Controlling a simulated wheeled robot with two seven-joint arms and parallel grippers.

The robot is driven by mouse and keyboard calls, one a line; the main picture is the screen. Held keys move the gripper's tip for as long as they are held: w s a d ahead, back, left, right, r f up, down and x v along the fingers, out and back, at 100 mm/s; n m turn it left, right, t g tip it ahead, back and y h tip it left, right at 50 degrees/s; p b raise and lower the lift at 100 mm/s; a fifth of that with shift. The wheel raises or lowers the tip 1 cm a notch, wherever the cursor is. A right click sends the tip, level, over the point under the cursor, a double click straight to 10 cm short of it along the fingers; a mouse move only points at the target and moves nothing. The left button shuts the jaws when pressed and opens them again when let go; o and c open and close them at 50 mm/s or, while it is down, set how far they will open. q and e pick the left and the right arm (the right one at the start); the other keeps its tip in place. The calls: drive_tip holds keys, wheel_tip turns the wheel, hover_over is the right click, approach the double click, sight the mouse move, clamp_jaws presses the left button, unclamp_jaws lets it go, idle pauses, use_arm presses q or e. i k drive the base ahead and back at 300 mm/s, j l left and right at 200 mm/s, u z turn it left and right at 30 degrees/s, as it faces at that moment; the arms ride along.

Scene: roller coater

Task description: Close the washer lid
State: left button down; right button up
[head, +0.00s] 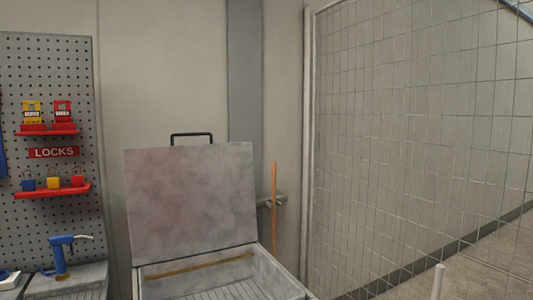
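The washer lid (190,200) is a grey metal panel standing open and nearly upright at the back of the washer. A black handle (192,136) sits on its top edge. The washer tub (277,278) below it is open, and its ribbed floor and a yellowish strip along the back inner wall show. The front of the washer is cut off by the bottom of the view. Neither of my grippers is in view.
A pegboard with red lock shelves (52,192) is at the left. A blue tool (61,257) stands on a grey surface below it. A wooden stick (274,205) stands right of the lid. A wire mesh fence (410,150) bounds the right side.

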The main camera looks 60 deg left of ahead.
sight(183, 201)
drive_tip(key=l+u, duration=0.1)
drive_tip(key=u, duration=0.8)
drive_tip(key=k+u, duration=0.1)
drive_tip(key=u, duration=0.35)
drive_tip(key=k+l+u, duration=0.1)
drive_tip(key=u, duration=0.3)
